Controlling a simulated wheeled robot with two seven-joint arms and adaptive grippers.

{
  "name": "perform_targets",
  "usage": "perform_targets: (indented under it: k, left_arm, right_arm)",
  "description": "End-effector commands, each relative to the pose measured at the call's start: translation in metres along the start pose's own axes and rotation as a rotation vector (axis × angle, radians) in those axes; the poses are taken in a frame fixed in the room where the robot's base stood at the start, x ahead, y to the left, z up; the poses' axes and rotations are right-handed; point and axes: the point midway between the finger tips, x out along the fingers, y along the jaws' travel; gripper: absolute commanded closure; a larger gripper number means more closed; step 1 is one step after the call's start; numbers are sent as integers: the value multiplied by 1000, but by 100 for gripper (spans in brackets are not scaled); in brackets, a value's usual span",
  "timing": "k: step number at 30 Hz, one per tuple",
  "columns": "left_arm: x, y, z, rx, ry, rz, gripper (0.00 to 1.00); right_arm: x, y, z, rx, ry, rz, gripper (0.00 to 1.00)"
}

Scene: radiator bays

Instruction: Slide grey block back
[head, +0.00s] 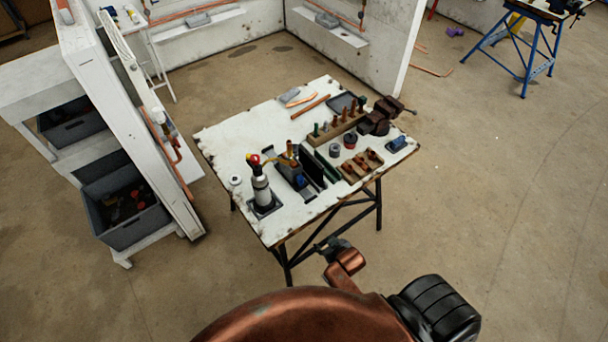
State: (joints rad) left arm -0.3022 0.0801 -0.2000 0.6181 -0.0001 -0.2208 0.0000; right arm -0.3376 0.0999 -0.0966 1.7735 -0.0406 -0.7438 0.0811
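Several grey things could be the grey block, and I cannot tell which is meant. A small grey block (327,20) lies on the back right wall shelf. Another grey block (196,20) lies on the back left wall shelf. My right gripper (337,246) is a small dark shape at the end of my copper-coloured arm, low in front of the table's near edge and apart from these grey things. Its fingers are too unclear to read. My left gripper is out of view.
The worktable also holds a torch with a red and yellow top (261,185), wooden racks (361,165) and a dark vise (381,117). A white partition (112,105) and grey bins (130,222) stand left. A blue trestle (527,65) stands far right. Floor right of the table is clear.

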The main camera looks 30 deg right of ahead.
Motion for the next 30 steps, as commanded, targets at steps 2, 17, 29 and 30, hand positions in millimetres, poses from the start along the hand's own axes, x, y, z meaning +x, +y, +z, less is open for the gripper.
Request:
perform_targets:
  k: [2, 17, 29, 30]
  left_arm:
    - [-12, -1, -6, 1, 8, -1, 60]
    - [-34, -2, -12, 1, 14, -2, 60]
    - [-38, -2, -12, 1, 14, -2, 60]
    - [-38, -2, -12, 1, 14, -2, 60]
  right_arm:
    - [-29, 5, -40, 8, 46, 7, 62]
    - [-93, 21, -169, 44, 286, 26, 62]
    - [-88, 22, -243, 66, 496, 13, 62]
    - [-84, 22, -245, 66, 497, 13, 62]
